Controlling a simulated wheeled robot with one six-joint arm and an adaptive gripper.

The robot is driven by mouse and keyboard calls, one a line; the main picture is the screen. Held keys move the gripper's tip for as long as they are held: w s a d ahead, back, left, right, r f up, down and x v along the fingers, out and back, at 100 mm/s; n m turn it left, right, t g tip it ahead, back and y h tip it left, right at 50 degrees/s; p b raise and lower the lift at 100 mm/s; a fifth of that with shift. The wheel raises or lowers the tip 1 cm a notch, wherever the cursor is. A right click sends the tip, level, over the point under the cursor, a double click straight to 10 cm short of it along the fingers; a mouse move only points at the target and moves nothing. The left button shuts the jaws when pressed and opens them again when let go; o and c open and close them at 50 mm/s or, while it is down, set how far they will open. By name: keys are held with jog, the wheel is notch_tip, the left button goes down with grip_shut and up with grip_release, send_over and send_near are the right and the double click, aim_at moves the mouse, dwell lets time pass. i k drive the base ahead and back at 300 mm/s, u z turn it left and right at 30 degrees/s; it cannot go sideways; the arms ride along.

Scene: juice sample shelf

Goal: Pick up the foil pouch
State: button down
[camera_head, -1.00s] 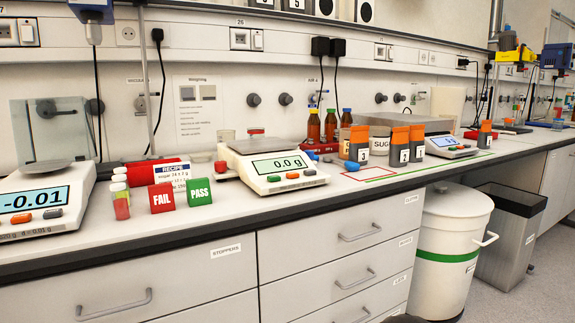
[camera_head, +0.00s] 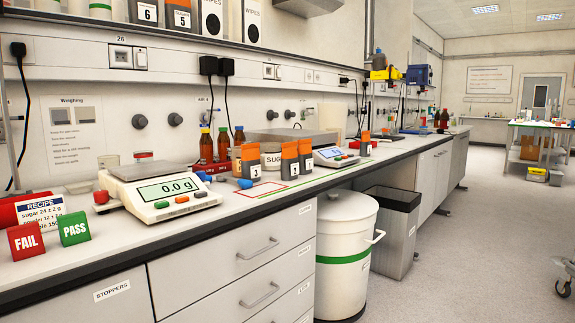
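I cannot make out a foil pouch for certain in this view. Several dark containers with orange tops and white number labels stand on the bench, among them one marked 3 (camera_head: 250,162) and another beside it (camera_head: 290,160). A similar one (camera_head: 365,145) stands farther along the bench. My gripper is not in view.
A balance (camera_head: 160,192) reading 0.0 g, a FAIL block (camera_head: 26,241) and a PASS block (camera_head: 73,228) stand at left on the bench. A white bin (camera_head: 345,250) and a grey bin (camera_head: 396,235) stand on the floor. The floor at right (camera_head: 480,260) is mostly clear.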

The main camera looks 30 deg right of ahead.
aim_at(289, 164)
jog(key=k, duration=0.6)
jog(key=z, duration=0.9)
jog(key=i, duration=1.35)
jog(key=u, duration=0.3)
